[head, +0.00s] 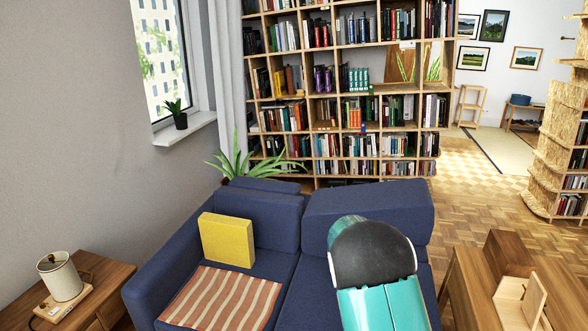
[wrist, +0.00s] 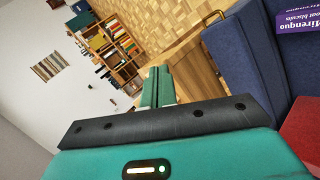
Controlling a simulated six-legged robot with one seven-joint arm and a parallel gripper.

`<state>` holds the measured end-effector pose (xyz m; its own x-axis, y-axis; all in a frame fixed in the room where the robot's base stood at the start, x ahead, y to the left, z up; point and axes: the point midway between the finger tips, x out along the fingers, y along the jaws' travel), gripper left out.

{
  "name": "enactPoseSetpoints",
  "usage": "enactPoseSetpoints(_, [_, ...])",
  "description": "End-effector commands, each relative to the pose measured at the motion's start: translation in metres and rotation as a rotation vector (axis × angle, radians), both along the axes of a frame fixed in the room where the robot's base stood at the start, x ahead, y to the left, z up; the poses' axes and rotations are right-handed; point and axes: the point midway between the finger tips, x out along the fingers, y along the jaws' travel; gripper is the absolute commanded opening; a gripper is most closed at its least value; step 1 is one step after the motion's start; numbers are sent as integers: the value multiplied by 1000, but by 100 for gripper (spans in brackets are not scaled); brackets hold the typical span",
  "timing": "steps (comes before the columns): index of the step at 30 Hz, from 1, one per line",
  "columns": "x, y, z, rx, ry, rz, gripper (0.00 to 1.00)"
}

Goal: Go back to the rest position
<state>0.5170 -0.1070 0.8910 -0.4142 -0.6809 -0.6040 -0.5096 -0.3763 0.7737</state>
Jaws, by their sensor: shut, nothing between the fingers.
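My gripper (wrist: 157,80) shows in the wrist view with its two green fingers together and nothing between them. It points out over the wood floor, close to a wooden piece of furniture and beside the blue sofa. In the head view my teal and black arm stands in front of the blue sofa (head: 235,193) and hides part of its right seat. My gripper's fingers cannot be made out in the head view.
A yellow cushion (head: 227,240) and striped cloth (head: 222,299) lie on the sofa. Wooden tables stand left (head: 108,272) and right (head: 462,290). Open floor (head: 475,185) lies at the back right.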

Motion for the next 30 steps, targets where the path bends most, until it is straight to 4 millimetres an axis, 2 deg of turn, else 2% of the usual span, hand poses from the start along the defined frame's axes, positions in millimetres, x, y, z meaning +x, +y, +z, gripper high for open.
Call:
enactPoseSetpoints(1, [-6, 2, 16, 56, -16, 8, 0])
enactPoseSetpoints(3, [-14, 7, 33, 133, -30, 29, 0])
enactPoseSetpoints(15, [-74, 37, 122, 505, -165, 232, 0])
enactPoseSetpoints(24, [-128, 63, 174, 684, -305, 460, 0])
enactPoseSetpoints(30, [-167, 80, 199, 745, -406, 633, 0])
